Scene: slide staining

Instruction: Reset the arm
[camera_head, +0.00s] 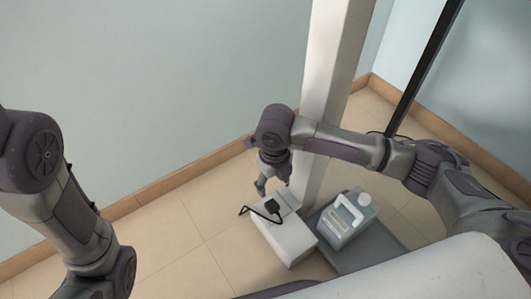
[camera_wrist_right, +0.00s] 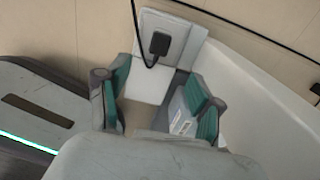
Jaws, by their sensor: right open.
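My right arm reaches in from the right in the head view. Its gripper (camera_head: 273,187) points down above the floor, beside the white column. In the right wrist view the two green-padded fingers (camera_wrist_right: 160,106) stand apart with nothing held between them. My left arm comes down the left side of the head view, and its gripper is out of the picture. A white box (camera_head: 290,244) with a black plug (camera_head: 271,206) and cable is below and just to the right of the right gripper. The plug also shows beyond the fingers in the right wrist view (camera_wrist_right: 159,43).
The white column (camera_head: 325,90) rises close to the right gripper. A grey container with a white handle (camera_head: 347,216) stands on a dark grey platform (camera_head: 372,250) under the right arm. A black pole (camera_head: 424,70) stands at the upper right. Tiled floor (camera_head: 190,225) is clear at left centre.

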